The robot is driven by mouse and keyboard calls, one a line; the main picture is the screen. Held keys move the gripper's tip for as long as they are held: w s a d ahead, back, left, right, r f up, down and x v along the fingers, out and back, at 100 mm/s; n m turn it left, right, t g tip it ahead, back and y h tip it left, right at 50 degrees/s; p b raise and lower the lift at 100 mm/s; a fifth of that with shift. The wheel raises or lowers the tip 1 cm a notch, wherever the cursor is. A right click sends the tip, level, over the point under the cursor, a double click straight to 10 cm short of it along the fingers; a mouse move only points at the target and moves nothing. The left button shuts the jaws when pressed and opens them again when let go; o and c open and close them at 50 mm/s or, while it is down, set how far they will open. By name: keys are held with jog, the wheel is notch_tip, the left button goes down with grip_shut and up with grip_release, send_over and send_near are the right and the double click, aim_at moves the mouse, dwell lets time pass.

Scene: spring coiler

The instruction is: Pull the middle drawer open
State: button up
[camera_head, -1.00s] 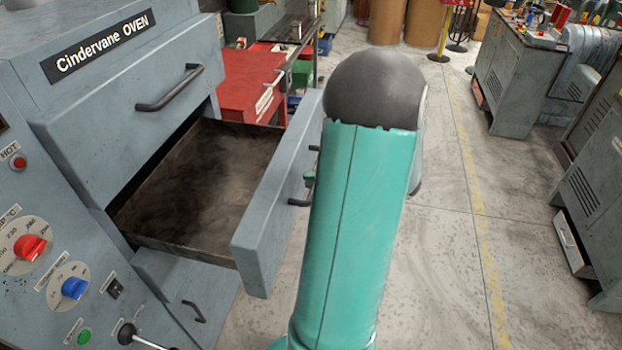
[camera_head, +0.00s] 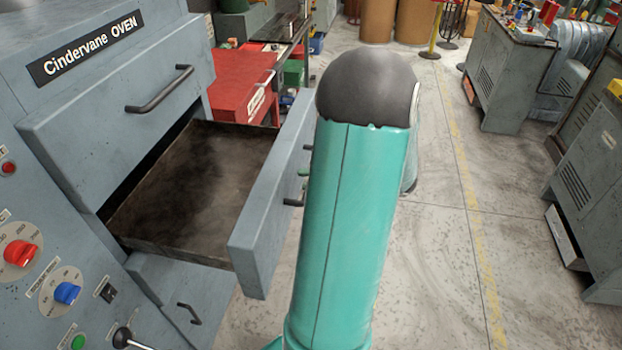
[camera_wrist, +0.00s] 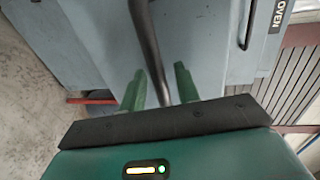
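The middle drawer (camera_head: 268,225) of the grey oven stands well out, showing its dark, stained, empty tray (camera_head: 200,190). Its dark handle (camera_head: 292,202) is on the front panel, partly hidden behind my teal arm. In the wrist view the handle (camera_wrist: 147,38) runs as a dark bar down between the two green fingers of my gripper (camera_wrist: 158,88). The fingers are apart, with a visible gap on each side of the bar, so the gripper looks open around it. In the head view the arm hides most of the gripper.
The closed upper drawer (camera_head: 120,125) with its handle is above, and a lower drawer (camera_head: 195,290) with a small handle is below. Knobs (camera_head: 20,252) sit at the left. A red cabinet (camera_head: 240,85) stands behind. Open floor (camera_head: 430,260) lies to the right, with grey machines (camera_head: 590,170) beyond.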

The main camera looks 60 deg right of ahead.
jog(key=v, duration=1.3)
jog(key=shift+s, duration=0.3)
